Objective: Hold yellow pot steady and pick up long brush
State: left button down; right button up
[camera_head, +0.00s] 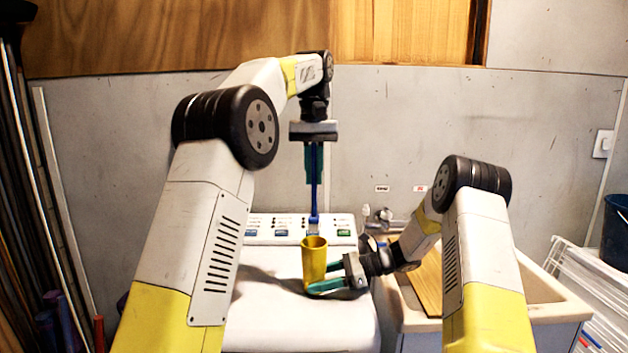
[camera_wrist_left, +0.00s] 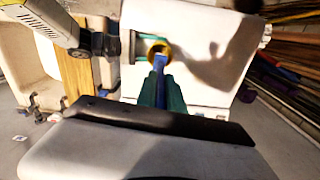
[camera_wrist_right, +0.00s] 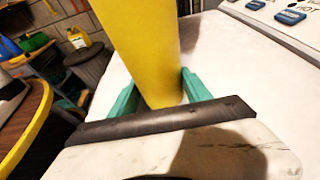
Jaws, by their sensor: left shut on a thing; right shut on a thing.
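The yellow pot (camera_head: 314,264) stands upright on the white washing machine top. My right gripper (camera_head: 328,278) is shut on its lower part from the right; in the right wrist view, the green fingers sit on both sides of the pot (camera_wrist_right: 143,45). My left gripper (camera_head: 314,165) points down above the pot and is shut on the long blue brush (camera_head: 314,200). The brush hangs upright, its lower end above the pot's rim in the head view. In the left wrist view, the brush (camera_wrist_left: 159,64) overlaps the pot's round opening (camera_wrist_left: 160,46).
The washing machine top (camera_head: 270,305) is otherwise clear around the pot, with a control panel (camera_head: 270,228) at its back. A sink (camera_head: 540,285) with a wooden board (camera_head: 429,283) and tap lies to the right. A grey wall stands behind.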

jog(key=o, duration=1.1)
jog(key=shift+c, duration=0.2)
